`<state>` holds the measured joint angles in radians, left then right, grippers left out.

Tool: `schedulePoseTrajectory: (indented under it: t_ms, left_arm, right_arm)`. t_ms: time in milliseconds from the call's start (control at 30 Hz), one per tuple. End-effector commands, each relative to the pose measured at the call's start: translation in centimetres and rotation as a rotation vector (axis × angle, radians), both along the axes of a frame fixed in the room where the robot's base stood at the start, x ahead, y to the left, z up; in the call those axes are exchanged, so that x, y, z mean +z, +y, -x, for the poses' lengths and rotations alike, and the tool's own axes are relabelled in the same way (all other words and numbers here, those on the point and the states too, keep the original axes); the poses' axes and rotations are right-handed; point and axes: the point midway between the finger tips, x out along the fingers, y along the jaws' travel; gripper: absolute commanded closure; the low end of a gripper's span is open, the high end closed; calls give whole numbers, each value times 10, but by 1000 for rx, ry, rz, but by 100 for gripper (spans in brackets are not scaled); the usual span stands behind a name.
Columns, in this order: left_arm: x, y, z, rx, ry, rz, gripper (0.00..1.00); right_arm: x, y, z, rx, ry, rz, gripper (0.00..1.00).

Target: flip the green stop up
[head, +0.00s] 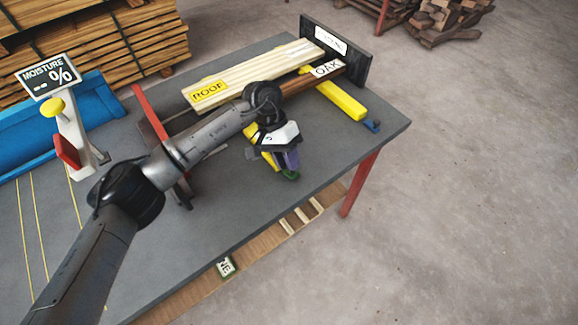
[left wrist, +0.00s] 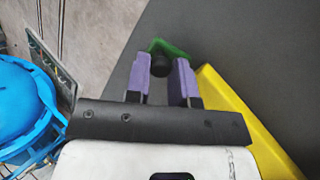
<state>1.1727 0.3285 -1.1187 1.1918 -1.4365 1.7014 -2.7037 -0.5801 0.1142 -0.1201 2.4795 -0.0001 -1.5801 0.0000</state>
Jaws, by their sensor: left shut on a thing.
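My left gripper (head: 288,167), with purple fingers, reaches down at the near side of the grey table, by the near end of a yellow bar. The green stop (head: 290,175) shows just below the fingertips in the head view. In the left wrist view the green stop (left wrist: 172,47) lies at the fingertips of my left gripper (left wrist: 163,68), with a dark round knob between them. The fingers are shut on the stop, at its knob. The gripper hides part of the stop, and I cannot tell how far it is tilted. My right gripper is not in view.
A pale board (head: 255,75) and a dark board labelled OAK (head: 312,81) lie against a black end plate (head: 335,52). A yellow bar (head: 341,100) ends at the table's right edge. A moisture meter (head: 48,76) stands left. The near table surface (head: 230,215) is clear.

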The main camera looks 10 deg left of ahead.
Motion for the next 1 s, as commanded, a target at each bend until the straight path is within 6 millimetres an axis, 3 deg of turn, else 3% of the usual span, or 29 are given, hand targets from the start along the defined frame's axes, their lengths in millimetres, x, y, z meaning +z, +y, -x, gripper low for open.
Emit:
schedulePoseTrajectory:
  t_ms: [500,533,600,800,1000]
  left_arm:
    - [0,1,-1,-1,17,15,100]
    - [0,1,-1,-1,17,15,76]
    - [0,1,-1,-1,17,15,70]
    - [0,1,-1,0,16,15,52]
    - [0,1,-1,0,16,14,52]
  right_arm:
    - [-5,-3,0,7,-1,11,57]
    - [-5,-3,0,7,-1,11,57]
    - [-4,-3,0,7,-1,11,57]
    - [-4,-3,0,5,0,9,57]
    - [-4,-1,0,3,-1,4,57]
